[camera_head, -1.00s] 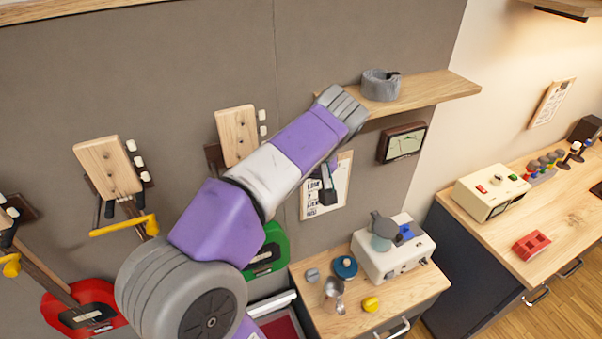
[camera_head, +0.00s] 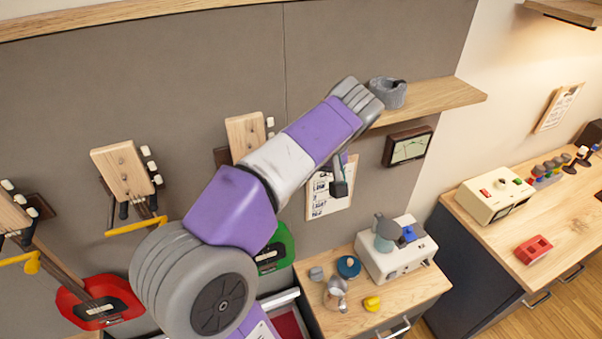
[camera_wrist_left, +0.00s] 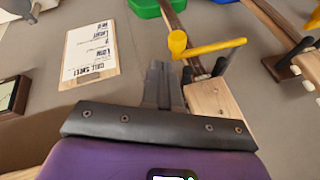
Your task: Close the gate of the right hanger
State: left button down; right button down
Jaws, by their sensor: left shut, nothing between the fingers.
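The right hanger holds a guitar with a pale wooden headstock (camera_head: 245,132) and a green body (camera_head: 275,250). Its hanger is hidden behind my left forearm in the head view. In the left wrist view the picture is inverted: the headstock (camera_wrist_left: 222,112) is low and the green body at the top. The yellow gate (camera_wrist_left: 210,47) has its knob left of the neck and its bar reaching right across it, near the dark prongs; whether it is latched I cannot tell. My left gripper (camera_wrist_left: 163,72) is shut and empty, beside the headstock and apart from the gate knob.
More guitars hang to the left, one with a red body (camera_head: 100,300), with another yellow gate (camera_head: 135,227). A wall shelf (camera_head: 435,98) holds a grey ring-shaped item (camera_head: 388,92) close to my wrist. A paper sheet (camera_wrist_left: 90,55) is on the wall beside the gripper.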

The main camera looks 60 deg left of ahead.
pick_arm(q)
jog(key=w+d+r, duration=0.2)
jog(key=w+d, duration=0.2)
jog(key=w, duration=0.4)
jog(key=shift+w+d+b, duration=0.35)
jog(key=shift+w+b, duration=0.05)
jog(key=shift+b, duration=0.05)
